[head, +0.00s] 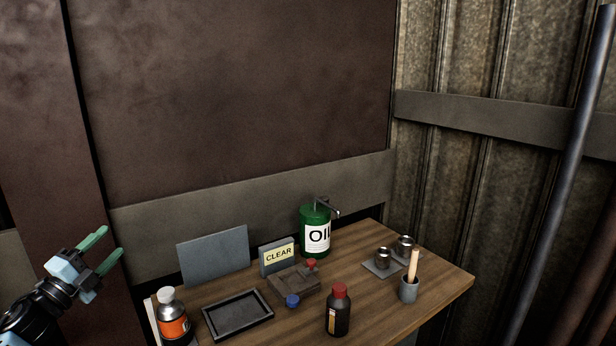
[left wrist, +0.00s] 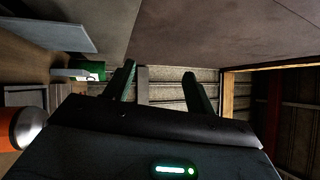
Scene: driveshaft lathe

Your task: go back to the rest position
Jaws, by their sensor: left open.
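My left gripper (head: 106,262) is at the lower left of the head view, raised to the left of the table, with its two green fingers apart and nothing between them. In the left wrist view its fingers (left wrist: 160,85) also stand apart and empty, with the corrugated wall behind them. My right gripper is in neither view.
A wooden table (head: 440,281) holds an orange-labelled bottle (head: 173,325), an empty dark tray (head: 238,316), a green oil can (head: 315,231), a CLEAR sign (head: 278,256), a dark red-capped bottle (head: 338,312) and a grey cup (head: 409,291). A diagonal pole (head: 565,180) stands at right.

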